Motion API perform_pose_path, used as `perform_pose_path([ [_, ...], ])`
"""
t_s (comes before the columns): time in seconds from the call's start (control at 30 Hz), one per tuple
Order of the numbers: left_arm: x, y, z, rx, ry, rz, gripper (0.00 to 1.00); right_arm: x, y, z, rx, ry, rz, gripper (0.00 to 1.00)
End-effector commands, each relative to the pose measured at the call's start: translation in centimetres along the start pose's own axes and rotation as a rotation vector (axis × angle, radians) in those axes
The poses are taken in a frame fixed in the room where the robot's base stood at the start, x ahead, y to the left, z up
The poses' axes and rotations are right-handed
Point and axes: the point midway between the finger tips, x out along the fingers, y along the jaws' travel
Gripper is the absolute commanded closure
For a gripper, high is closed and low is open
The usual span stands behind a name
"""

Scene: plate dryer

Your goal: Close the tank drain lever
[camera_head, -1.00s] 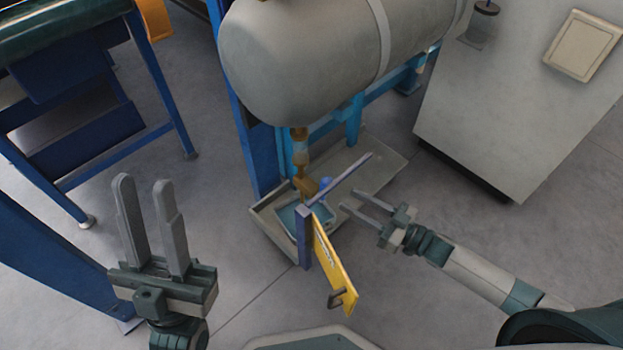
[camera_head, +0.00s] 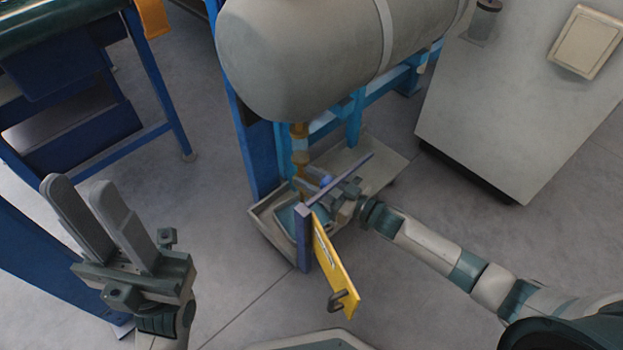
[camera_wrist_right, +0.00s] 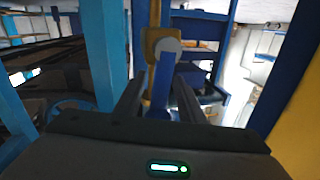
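The grey tank (camera_head: 300,65) lies across the top of the head view, with a brass drain pipe (camera_head: 299,142) hanging from its underside. In the right wrist view the drain valve (camera_wrist_right: 160,40) is yellow-brass, with a blue lever (camera_wrist_right: 162,78) pointing towards the camera. My right gripper (camera_head: 318,182) is at the valve below the tank and partly hides it. Its fingers, also in the right wrist view (camera_wrist_right: 159,95), are apart on either side of the blue lever; contact cannot be told. My left gripper (camera_head: 78,185) is open and empty, far from the valve.
A grey drip tray (camera_head: 388,165) stands under the valve. A blue post (camera_head: 304,238) with a bar and a yellow plate (camera_head: 334,265) stands close in front of my right gripper. A grey cabinet (camera_head: 520,110) is at the right; open floor lies around.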

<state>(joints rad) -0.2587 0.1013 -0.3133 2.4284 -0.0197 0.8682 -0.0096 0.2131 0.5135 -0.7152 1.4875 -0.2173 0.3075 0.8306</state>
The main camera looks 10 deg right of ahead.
Motion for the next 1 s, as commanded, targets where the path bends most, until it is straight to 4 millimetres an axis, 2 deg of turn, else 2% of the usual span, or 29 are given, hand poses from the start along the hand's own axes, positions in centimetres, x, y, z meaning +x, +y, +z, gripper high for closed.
perform_pose_path([
  [0.27, 0.08, 0.07, -0.08, -0.004, 0.001, -0.002, 0.71, 0.08, 0.01, -0.03, 0.0, 0.0, 0.0, 0.64],
  [0.4, 0.07, 0.08, -0.07, -0.004, 0.0, -0.003, 0.71, 0.06, 0.01, -0.03, 0.0, 0.0, 0.0, 0.95],
  [0.43, 0.06, 0.08, -0.06, -0.004, 0.0, -0.003, 0.71, 0.06, 0.01, -0.04, 0.0, 0.001, 0.0, 1.0],
  [1.0, 0.25, 0.09, 0.03, -0.004, -0.009, -0.004, 0.71, 0.15, 0.28, -0.63, 0.052, 0.019, -0.005, 1.0],
])
